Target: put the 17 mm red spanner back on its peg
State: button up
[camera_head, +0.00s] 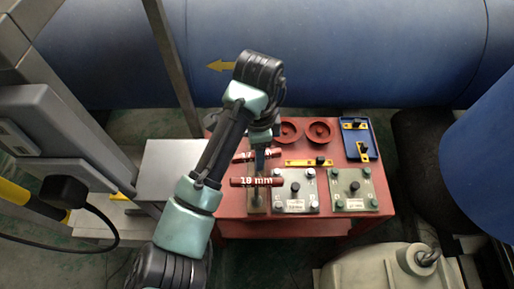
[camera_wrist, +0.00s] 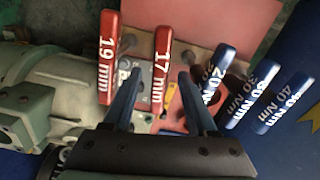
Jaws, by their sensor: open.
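The 17 mm red spanner (camera_wrist: 161,62) stands out in the middle of the wrist view, its handle labelled in white. My gripper (camera_wrist: 160,78) is open, with one blue finger on each side of the handle in the picture; I see no contact, and depth is hard to judge. In the head view the 17 mm spanner (camera_head: 241,157) is partly hidden behind my gripper (camera_head: 259,160). The 19 mm red spanner (camera_wrist: 107,58) is to its left in the wrist view and also shows in the head view (camera_head: 257,182). I cannot make out whether the 17 mm spanner is on a peg.
Blue wrenches, including 20 Nm (camera_wrist: 217,72) and 40 Nm (camera_wrist: 285,103), stand right of the spanners in the wrist view. On the red cart (camera_head: 292,226) are two valve panels (camera_head: 297,189) (camera_head: 353,188), red round parts (camera_head: 319,132) and a blue tray (camera_head: 350,144).

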notch_tip(320, 180, up, 13)
jog(key=p, duration=0.6)
jog(key=shift+p, duration=0.4)
